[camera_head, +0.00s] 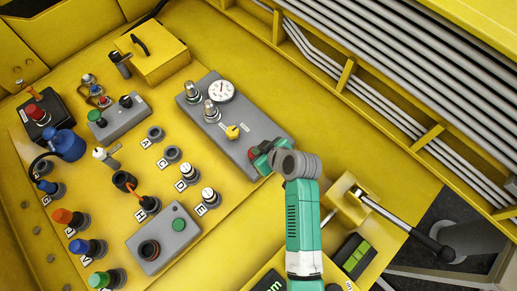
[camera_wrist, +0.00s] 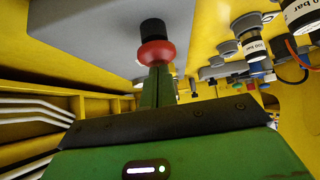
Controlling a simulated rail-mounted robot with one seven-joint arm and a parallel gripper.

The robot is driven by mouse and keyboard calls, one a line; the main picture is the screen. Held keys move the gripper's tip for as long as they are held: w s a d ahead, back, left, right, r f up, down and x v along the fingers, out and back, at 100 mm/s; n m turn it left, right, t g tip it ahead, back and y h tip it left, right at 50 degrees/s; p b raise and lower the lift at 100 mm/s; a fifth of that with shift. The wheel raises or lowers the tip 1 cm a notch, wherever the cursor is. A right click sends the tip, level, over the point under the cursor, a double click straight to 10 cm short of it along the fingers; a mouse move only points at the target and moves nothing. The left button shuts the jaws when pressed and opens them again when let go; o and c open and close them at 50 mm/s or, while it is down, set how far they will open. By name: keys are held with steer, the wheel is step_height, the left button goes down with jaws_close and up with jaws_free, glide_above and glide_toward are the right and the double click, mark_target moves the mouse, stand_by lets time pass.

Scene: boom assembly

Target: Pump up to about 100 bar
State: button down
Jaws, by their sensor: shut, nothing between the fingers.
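The round white pressure gauge (camera_head: 221,91) sits on a grey plate (camera_head: 212,122); its needle is too small to read. A red knob (camera_head: 252,154) is at the lower end of that plate. My gripper (camera_head: 260,150) is beside this knob, with its fingers shut and empty. In the wrist view, the red knob with a black stem (camera_wrist: 155,50) is just beyond the green fingers (camera_wrist: 157,86); I cannot tell whether they touch. A lever with a black handle (camera_head: 425,244) rises from a yellow block (camera_head: 349,204) at the right, apart from my gripper.
A small yellow knob (camera_head: 232,131) and metal fittings (camera_head: 211,109) share the grey plate. Coloured connectors (camera_head: 68,217) and control boxes (camera_head: 119,118) crowd the left of the panel. Grey pipes (camera_head: 375,66) run along the upper right. My forearm covers part of the lower middle.

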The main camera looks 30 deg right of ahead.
steer(key=shift+s+f, duration=0.15)
steer(key=shift+f, duration=0.15)
step_height(320, 180, up, 6)
steer(key=p, duration=0.4)
steer(key=shift+f, duration=0.25)
steer(key=v, duration=0.9)
steer(key=shift+s+b, duration=0.15)
steer(key=shift+b, duration=0.3)
steer(key=shift+d+f, duration=0.1)
